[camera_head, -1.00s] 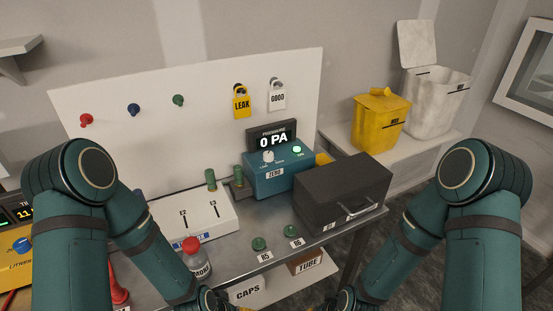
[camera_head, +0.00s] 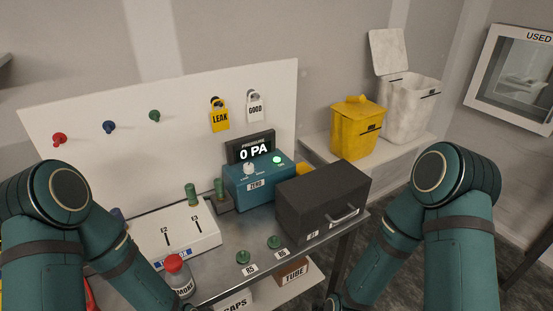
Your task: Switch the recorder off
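No item in view has a readable "recorder" label. A blue instrument box (camera_head: 262,190) labelled ZERO stands on the bench, with a white knob (camera_head: 249,169) and a lit green button (camera_head: 277,160) on top.
A white panel (camera_head: 190,237) marked E2 and E3 lies on the metal bench (camera_head: 222,268). A red-capped SMOKE bottle (camera_head: 178,277) stands near my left arm. Green knobs at R5 (camera_head: 243,257) and R6 (camera_head: 273,242) sit near the front edge. Yellow (camera_head: 357,130) and white (camera_head: 408,108) bins stand right.

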